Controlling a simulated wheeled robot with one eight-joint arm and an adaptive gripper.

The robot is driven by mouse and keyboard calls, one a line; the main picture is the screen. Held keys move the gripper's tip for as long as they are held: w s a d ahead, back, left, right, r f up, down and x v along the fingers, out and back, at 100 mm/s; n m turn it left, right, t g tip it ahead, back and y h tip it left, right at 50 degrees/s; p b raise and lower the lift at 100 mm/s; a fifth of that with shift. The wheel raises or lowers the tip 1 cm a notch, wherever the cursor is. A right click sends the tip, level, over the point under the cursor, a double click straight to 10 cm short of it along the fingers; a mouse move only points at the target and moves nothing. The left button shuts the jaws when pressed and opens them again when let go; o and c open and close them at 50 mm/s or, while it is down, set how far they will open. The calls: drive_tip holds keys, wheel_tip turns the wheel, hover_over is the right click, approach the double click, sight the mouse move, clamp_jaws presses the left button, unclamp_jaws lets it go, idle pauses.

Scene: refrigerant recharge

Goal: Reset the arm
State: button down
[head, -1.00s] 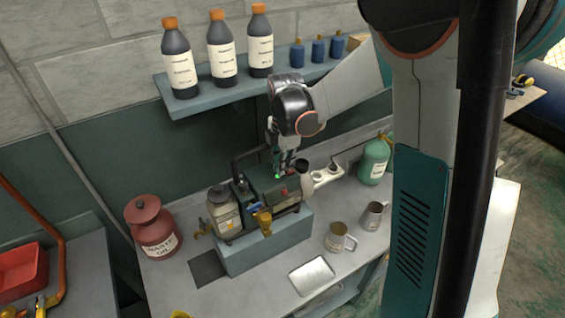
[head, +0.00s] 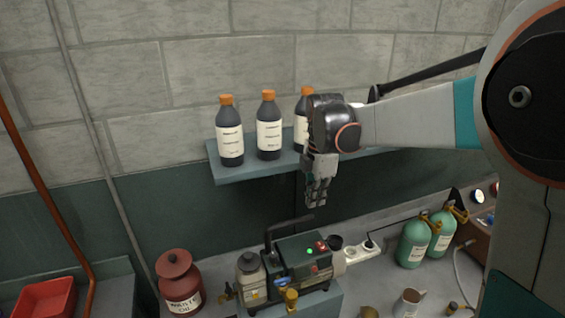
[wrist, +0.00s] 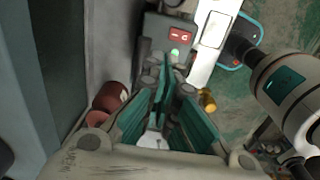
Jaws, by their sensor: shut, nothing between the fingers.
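My gripper (head: 316,196) hangs pointing down at the end of my arm, in front of the wall shelf and above the bench machine. It is shut and empty. In the wrist view its fingers (wrist: 166,75) come together near the middle. The dark green machine (head: 303,262) stands below it with a lit green light and a red button on top. The machine's light and red switch panel also show in the wrist view (wrist: 176,38). A clear gap separates the gripper from the machine.
A wall shelf (head: 228,177) holds dark bottles with orange caps (head: 268,128) close to my gripper. A red waste oil can (head: 179,282) stands left of the machine. Green cylinders (head: 413,245) stand at the right. A red tray (head: 46,299) is at the far left.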

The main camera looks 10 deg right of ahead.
drive_tip(key=s+f+m+t+b, duration=0.3)
drive_tip(key=s+f+m+b, duration=0.6)
drive_tip(key=s, duration=0.3)
drive_tip(key=s+f+m+t+b, duration=0.3)
drive_tip(key=s+f+m+b, duration=0.7)
drive_tip(key=s+m+b, duration=0.1)
drive_tip(key=shift+s+d+f+b, duration=0.2)
drive_tip(key=shift+s+b, duration=0.3)
drive_tip(key=shift+b, duration=0.2)
